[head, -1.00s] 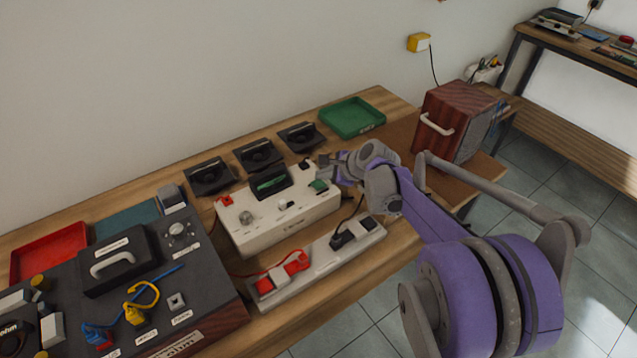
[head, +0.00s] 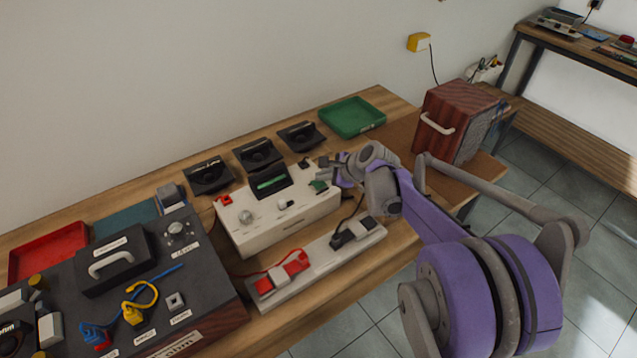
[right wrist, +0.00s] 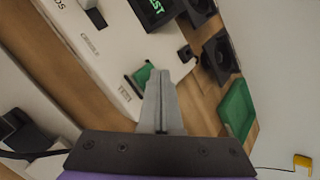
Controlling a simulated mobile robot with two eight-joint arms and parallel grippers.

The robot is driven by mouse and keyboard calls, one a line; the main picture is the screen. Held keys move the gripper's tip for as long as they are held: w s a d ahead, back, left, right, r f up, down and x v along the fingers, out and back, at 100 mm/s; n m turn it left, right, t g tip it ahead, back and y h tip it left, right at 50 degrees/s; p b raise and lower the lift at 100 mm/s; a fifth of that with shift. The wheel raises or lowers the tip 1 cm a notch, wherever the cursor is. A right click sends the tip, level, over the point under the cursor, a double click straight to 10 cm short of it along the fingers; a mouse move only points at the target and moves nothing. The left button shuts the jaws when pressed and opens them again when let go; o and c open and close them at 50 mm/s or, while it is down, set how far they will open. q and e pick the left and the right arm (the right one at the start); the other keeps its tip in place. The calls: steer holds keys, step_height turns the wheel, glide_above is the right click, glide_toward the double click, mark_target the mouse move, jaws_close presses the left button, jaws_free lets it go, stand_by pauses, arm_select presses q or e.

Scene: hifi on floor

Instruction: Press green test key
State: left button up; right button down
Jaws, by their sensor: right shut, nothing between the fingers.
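The white tester box (head: 280,225) stands on the wooden bench. Its green test key (head: 319,186) is at the right end of its top, near a "TEST" label. The key also shows in the right wrist view (right wrist: 141,77), just left of the fingertips. My right gripper (head: 326,172) is shut and empty, its tips at the key's edge. In the right wrist view the shut fingers (right wrist: 162,72) partly cover the key; I cannot tell whether they touch it. The tilted display (head: 271,182) is lit green, with "ST" readable in the right wrist view. My left gripper is out of view.
A power strip (head: 320,262) lies in front of the box. Black trays (head: 258,154) and a green tray (head: 352,117) stand behind it. A dark console (head: 150,290) is at left, a wooden speaker-like box (head: 450,120) at right.

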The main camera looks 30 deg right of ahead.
mark_target(322, 184)
steer(key=shift+f+b, duration=0.4)
steer(key=shift+f, duration=0.15)
stand_by(0.6)
steer(key=shift+r, duration=0.1)
steer(key=shift+r+p, duration=0.7)
steer(key=shift+r, duration=0.3)
step_height(322, 184, up, 5)
steer(key=p, duration=0.3)
stand_by(0.4)
